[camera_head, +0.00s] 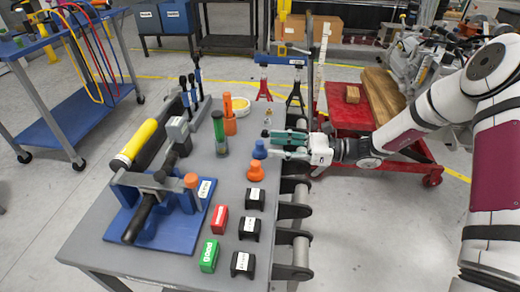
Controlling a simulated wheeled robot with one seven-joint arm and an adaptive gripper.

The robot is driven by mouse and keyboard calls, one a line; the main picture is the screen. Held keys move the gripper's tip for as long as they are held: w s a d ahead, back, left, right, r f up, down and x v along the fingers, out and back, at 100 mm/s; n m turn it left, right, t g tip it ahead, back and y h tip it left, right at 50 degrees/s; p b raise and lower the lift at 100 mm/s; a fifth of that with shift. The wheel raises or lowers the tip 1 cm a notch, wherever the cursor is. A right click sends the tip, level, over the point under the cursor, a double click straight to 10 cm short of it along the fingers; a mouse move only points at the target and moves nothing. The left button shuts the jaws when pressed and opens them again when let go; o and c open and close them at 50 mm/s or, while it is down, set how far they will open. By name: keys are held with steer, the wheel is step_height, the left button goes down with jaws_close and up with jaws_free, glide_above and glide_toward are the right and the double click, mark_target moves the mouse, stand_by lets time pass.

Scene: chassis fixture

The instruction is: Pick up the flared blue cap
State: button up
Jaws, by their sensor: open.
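The flared blue cap (260,150) stands on the grey table near its right edge, just behind a flared orange cap. My gripper (268,143) reaches in from the right, low over the table edge. Its fingers are open and point left, with their tips at or beside the blue cap. I cannot tell from this view whether the fingers touch the cap or how far they go around it.
The orange cap (256,172) is close in front of the blue cap. A green-topped cylinder (220,134) and an orange holder (229,118) stand to the left. Black blocks (255,198), a red block (219,219) and a green block (209,256) line the front. A blue fixture (185,229) fills the left.

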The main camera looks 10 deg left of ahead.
mark_target(260, 142)
steer(key=shift+w+a+r+b, duration=0.15)
steer(key=shift+a+b, duration=0.25)
steer(key=shift+a, duration=2.25)
steer(key=c, duration=0.9)
